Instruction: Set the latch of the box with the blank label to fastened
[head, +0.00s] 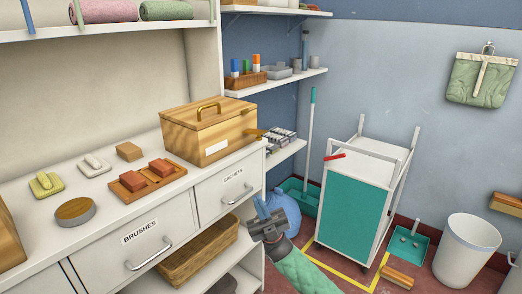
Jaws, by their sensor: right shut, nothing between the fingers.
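My right gripper (263,207) is shut and empty, apart from the box, lower in the picture and in front of the drawer unit's right end. My left gripper is not in view.
The counter (115,213) holds brushes, a round tin (75,211) and a tray of red blocks (147,180). Part of another wooden box (9,236) shows at the left edge. A teal-fronted cart (352,205) and a white bin (466,252) stand at right.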

